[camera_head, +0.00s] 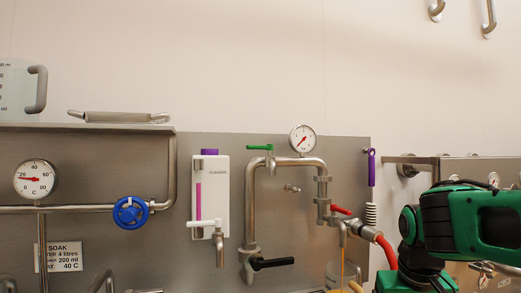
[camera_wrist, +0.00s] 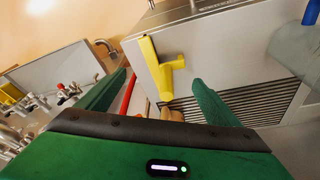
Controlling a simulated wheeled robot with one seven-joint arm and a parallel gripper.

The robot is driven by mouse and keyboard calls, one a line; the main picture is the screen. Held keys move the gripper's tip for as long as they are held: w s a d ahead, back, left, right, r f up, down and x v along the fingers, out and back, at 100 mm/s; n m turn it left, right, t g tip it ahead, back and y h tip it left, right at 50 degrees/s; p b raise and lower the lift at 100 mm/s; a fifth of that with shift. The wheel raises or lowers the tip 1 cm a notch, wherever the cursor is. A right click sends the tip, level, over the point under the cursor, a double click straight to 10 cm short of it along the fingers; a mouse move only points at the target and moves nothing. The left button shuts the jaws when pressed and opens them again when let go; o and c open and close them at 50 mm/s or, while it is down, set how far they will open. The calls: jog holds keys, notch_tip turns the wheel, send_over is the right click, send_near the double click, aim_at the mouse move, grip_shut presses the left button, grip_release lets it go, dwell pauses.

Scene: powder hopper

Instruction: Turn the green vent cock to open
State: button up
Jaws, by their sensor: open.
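The green vent cock (camera_head: 260,147) sits on top of the bent steel pipe (camera_head: 285,163) in the head view. Its lever lies roughly level and points left from its small stem. In the wrist view I cannot make out the green cock. My gripper (camera_wrist: 160,77) shows there with its two green fingers spread wide and nothing held between them. In the head view my green arm is at the lower right, well away from the cock, and the fingers are not visible.
A pressure gauge (camera_head: 302,138), red lever (camera_head: 341,210), black lever (camera_head: 272,263) and white dispenser (camera_head: 210,190) are near the pipe. A yellowish stream (camera_head: 343,262) falls below the outlet. The wrist view shows a yellow handle (camera_wrist: 150,62) on a steel box (camera_wrist: 225,52).

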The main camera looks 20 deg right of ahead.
jog(key=w+a+r+n+t, duration=0.2)
jog(key=w+a+r+t, duration=0.1)
jog(key=w+r, duration=0.9)
jog(key=n+t+y, duration=0.1)
jog(key=n+t, duration=0.2)
jog(key=t, duration=0.5)
send_near(260, 148)
jog(key=r+x, duration=0.1)
jog(key=x, duration=0.7)
jog(key=shift+w, duration=0.55)
jog(key=shift+d+f, duration=0.15)
jog(key=c, duration=1.5)
jog(key=shift+y, duration=0.3)
